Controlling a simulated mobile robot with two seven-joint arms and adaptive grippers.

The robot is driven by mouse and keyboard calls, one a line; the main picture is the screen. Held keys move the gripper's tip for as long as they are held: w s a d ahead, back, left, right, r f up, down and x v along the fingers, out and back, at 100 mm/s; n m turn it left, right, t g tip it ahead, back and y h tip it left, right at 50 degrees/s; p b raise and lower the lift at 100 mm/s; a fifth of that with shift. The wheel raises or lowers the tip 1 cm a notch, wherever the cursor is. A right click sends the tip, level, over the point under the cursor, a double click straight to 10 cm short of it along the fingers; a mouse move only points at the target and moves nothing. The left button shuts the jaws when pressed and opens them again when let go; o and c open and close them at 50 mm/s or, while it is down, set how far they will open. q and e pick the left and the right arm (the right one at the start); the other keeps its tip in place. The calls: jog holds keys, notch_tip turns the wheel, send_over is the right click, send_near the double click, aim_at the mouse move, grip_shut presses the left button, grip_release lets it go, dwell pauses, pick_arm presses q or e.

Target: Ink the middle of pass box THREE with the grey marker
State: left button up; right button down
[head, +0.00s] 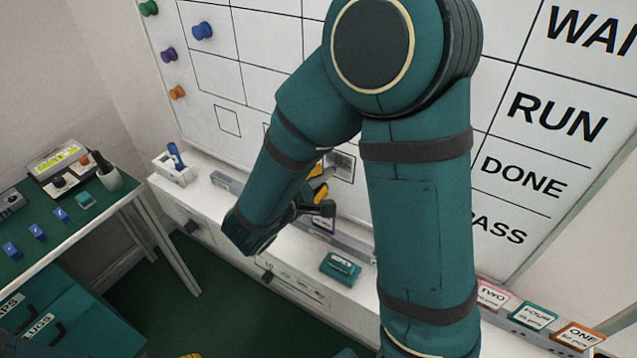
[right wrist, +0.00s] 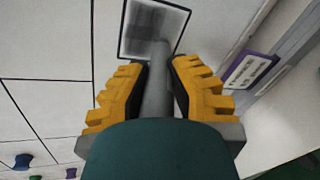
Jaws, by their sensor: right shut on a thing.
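My right gripper (right wrist: 160,75) is shut on the grey marker (right wrist: 157,85), which points away from the wrist at the board. In the head view the right gripper (head: 318,190) is partly hidden by my arm. The marker's far end overlaps a small outlined box (right wrist: 155,28) in the right wrist view; I cannot tell if it touches. Grey shading covers much of that box, which also shows in the head view (head: 343,166). A purple-edged card (right wrist: 250,71) sits beside it; its lettering is hard to read. A yellow sliver at the head view's bottom edge may be my left gripper (head: 190,355).
A teal eraser-like block (head: 340,268) lies on the white ledge below the board. A white holder (head: 174,168) with a blue marker stands at its left. Cards (head: 492,294) lean at the right. A green table (head: 75,228) with small items stands left.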

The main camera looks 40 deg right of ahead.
jog(key=w+a+b, duration=0.1)
jog(key=w+a, duration=0.1)
jog(key=w, duration=0.4)
jog(key=shift+a, duration=0.2)
dwell(0.4)
jog(key=shift+s+a, duration=0.1)
jog(key=shift+s+a+b, duration=0.1)
jog(key=shift+s+a, duration=0.3)
jog(key=shift+a, duration=0.5)
jog(key=shift+s+a+b, duration=0.1)
jog(key=shift+s+a, duration=0.25)
jog(key=shift+a, duration=0.55)
jog(key=shift+s+a+b, duration=0.1)
jog(key=shift+s+a, duration=0.3)
jog(key=shift+a, duration=0.5)
jog(key=shift+s+a, duration=0.3)
jog(key=shift+a, duration=0.4)
jog(key=shift+s+a, duration=0.25)
jog(key=shift+a, duration=0.45)
